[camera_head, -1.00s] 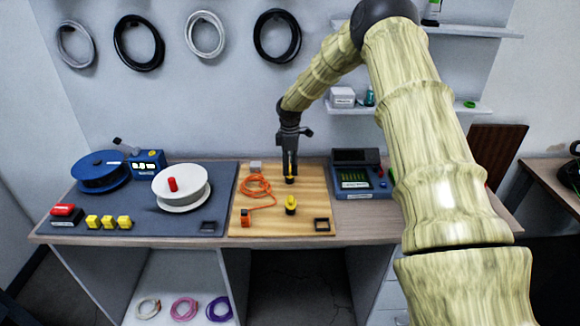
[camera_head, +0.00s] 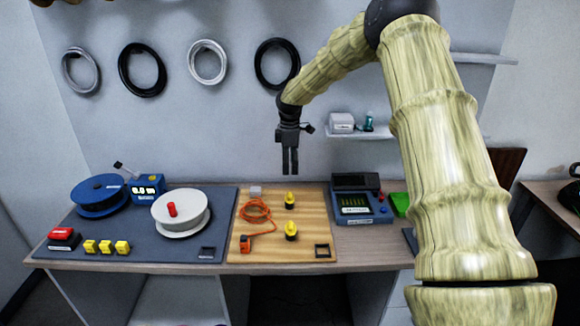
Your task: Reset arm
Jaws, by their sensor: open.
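My gripper (camera_head: 290,170) hangs pointing down above the back of the wooden board (camera_head: 305,225). Its two fingers are apart, with nothing between them. Two yellow and black pieces stand on the board below it: a rear one (camera_head: 290,200) and a front one (camera_head: 291,231). The gripper is clear of both. An orange cable (camera_head: 258,212) lies coiled on the left part of the board, with an orange block (camera_head: 245,243) at its front end.
A dark mat on the left holds a blue spool (camera_head: 100,195), a white spool (camera_head: 181,221), a blue meter (camera_head: 147,187) and several yellow blocks (camera_head: 106,246). A grey-blue device (camera_head: 361,204) stands right of the board. A wall shelf (camera_head: 400,134) is right of the gripper.

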